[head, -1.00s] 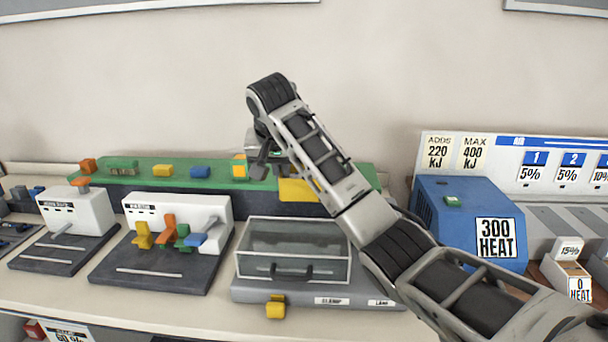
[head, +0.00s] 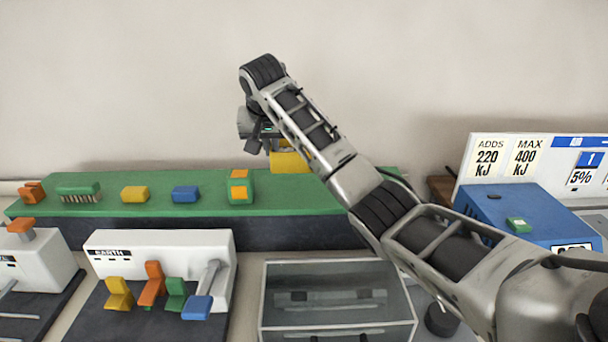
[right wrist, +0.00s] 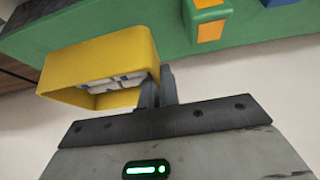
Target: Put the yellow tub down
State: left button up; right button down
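The yellow tub (head: 288,162) is at the back of the green shelf in the head view, partly hidden by my right arm. It also shows in the right wrist view (right wrist: 98,58), with small white and blue pieces inside. My right gripper (right wrist: 157,90) has its fingers on either side of the tub's wall and looks shut on it. In the head view the right gripper (head: 262,142) is seen at the tub's left side. I cannot tell whether the tub touches the shelf. My left gripper is not in view.
The green shelf (head: 310,197) carries an orange block (head: 32,192), a green brush-like piece (head: 78,190), yellow (head: 134,194) and blue (head: 185,193) blocks and a green-orange block (head: 240,187). A clear-lidded box (head: 338,302) stands in front. A blue heater (head: 520,212) is right.

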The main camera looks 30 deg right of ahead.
jog(key=d+f, duration=0.3)
jog(key=d, duration=0.1)
jog(key=d+f+p, duration=0.1)
jog(key=d+f, duration=0.3)
jog(key=shift+w, duration=0.2)
jog(key=shift+f+p, duration=0.55)
jog(key=shift+f, duration=1.2)
jog(key=c, duration=1.9)
grip_release()
jog(key=shift+f, duration=0.1)
jog(key=shift+o, duration=1.3)
jog(key=shift+r, duration=0.2)
jog(key=b+v, duration=0.1)
jog(key=v, duration=1)
jog(key=shift+s+r, duration=0.2)
jog(key=shift+r, duration=0.15)
